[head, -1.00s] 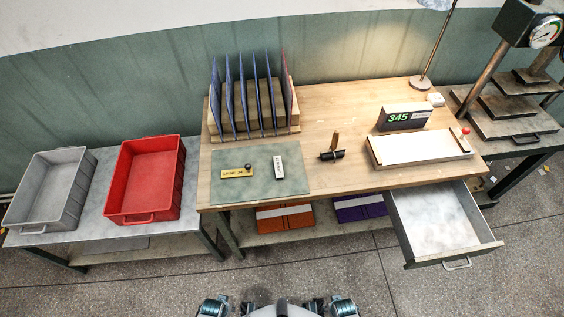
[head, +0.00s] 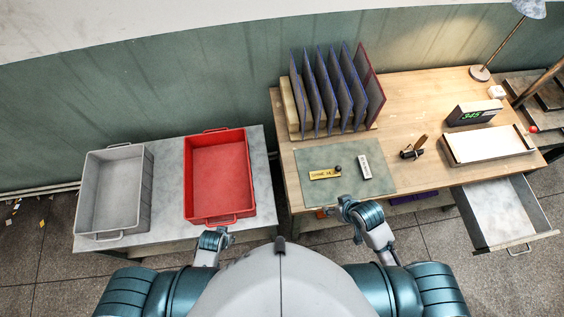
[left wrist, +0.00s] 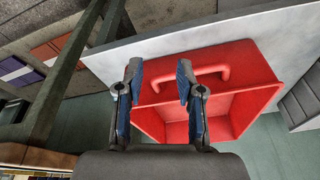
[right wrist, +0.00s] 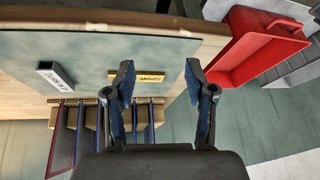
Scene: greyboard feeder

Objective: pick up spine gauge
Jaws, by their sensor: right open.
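The spine gauge is a brass plate (head: 325,174) with a dark knob, lying flat on the green mat (head: 300,158) on the wooden table. Its lettering, partly readable as "SPIN", also shows in the right wrist view (right wrist: 150,77). My right gripper (head: 347,203) is open and empty near the mat's front edge. In the right wrist view the plate lies beyond the spread fingers (right wrist: 158,80), apart from them. My left gripper (head: 213,238) is open and empty near the red bin's front; its spread fingers show in the left wrist view (left wrist: 160,80).
A small pale labelled block (head: 364,167) lies right of the gauge. A rack of upright dark boards (head: 335,88) stands behind the mat. A red bin (head: 219,180) and grey bin (head: 112,190) stand on the left table. An open drawer (head: 503,213) juts out at right.

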